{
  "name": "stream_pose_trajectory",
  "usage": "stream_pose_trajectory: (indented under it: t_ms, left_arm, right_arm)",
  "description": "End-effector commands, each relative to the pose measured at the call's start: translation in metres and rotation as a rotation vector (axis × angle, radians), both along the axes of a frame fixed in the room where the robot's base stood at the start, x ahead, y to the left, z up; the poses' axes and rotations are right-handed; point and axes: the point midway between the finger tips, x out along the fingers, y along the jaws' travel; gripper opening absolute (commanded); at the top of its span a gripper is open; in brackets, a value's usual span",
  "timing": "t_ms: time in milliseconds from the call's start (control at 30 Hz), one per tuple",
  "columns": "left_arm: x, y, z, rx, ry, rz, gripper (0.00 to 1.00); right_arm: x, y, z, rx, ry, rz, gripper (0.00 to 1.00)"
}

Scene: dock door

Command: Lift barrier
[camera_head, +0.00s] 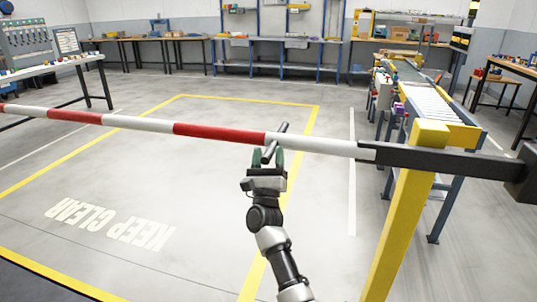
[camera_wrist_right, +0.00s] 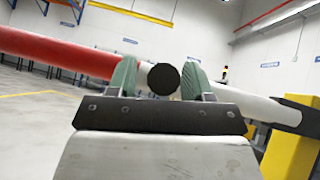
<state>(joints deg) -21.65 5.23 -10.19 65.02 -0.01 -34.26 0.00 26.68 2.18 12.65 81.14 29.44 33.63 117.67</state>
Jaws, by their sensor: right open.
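The barrier is a red and white striped pole (camera_head: 215,134) lying level across the head view. A short dark handle (camera_head: 280,131) crosses it near its right part. My right gripper (camera_head: 268,158) is open at the near end of the handle, with its green fingers pointing at the pole. In the right wrist view the handle's round dark end (camera_wrist_right: 164,79) sits between the two fingertips, with a gap showing on the left; contact on the right is hard to tell. The red and white pole (camera_wrist_right: 60,50) passes behind the fingers. My left gripper is not in view.
A yellow post (camera_head: 402,215) stands under the barrier's black arm (camera_head: 425,158) at the right. A roller conveyor (camera_head: 420,95) lies behind it. Workbenches (camera_head: 285,40) line the back wall. The floor inside the yellow lines, marked KEEP CLEAR (camera_head: 110,224), is empty.

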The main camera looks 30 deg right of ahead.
Motion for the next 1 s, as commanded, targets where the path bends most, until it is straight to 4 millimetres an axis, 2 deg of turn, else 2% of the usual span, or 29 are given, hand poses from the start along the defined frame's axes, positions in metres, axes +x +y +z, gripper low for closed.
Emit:
stream_pose_trajectory:
  t_ms: [233,567,833,1000]
  left_arm:
    - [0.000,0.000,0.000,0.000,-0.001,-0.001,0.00]
    - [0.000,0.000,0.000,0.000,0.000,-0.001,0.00]
    - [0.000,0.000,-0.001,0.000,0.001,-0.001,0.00]
    - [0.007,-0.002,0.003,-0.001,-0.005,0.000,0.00]
  right_arm:
    - [0.000,0.000,0.001,-0.001,-0.001,0.000,0.51]
    - [0.000,0.000,0.001,-0.001,0.000,0.000,0.01]
    - [0.001,0.000,0.003,0.003,-0.005,0.000,0.00]
    - [0.007,0.000,0.016,0.018,-0.029,0.000,0.00]
